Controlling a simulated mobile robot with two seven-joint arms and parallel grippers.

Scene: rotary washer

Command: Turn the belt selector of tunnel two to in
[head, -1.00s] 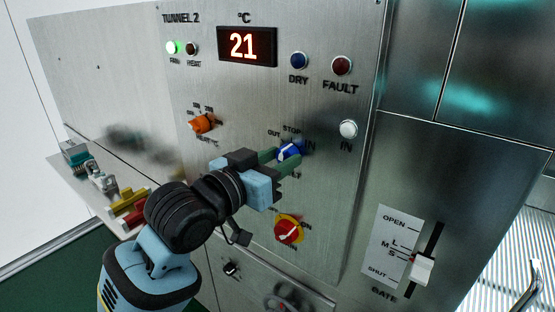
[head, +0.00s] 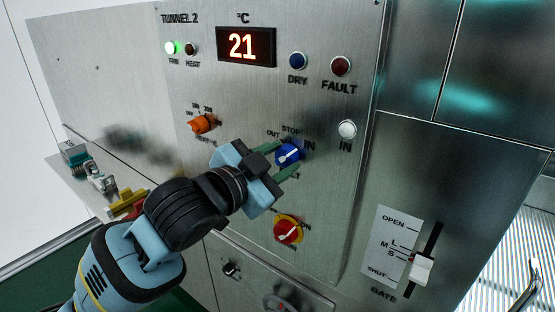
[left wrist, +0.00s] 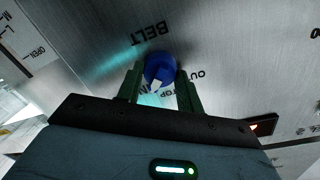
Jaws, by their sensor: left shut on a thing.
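The belt selector is a blue knob (head: 288,155) with a white pointer line, on the steel panel labelled TUNNEL 2. Labels OUT, STOP and IN stand around it. It also shows in the left wrist view (left wrist: 160,67), below the upside-down word BELT. The pointer slants to the upper right in the head view, on the IN side of STOP; its exact stop is hard to tell. My left gripper (head: 284,160) is shut on the knob, one green finger on each side, and its fingers (left wrist: 158,88) hide part of the labels. My right gripper is not in view.
An orange knob (head: 201,124) sits to the left and a red-yellow switch (head: 288,230) below. A white IN lamp (head: 347,129) and a display reading 21 (head: 246,46) are above. A gate slider (head: 421,270) is at the right. A shelf at left holds small parts.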

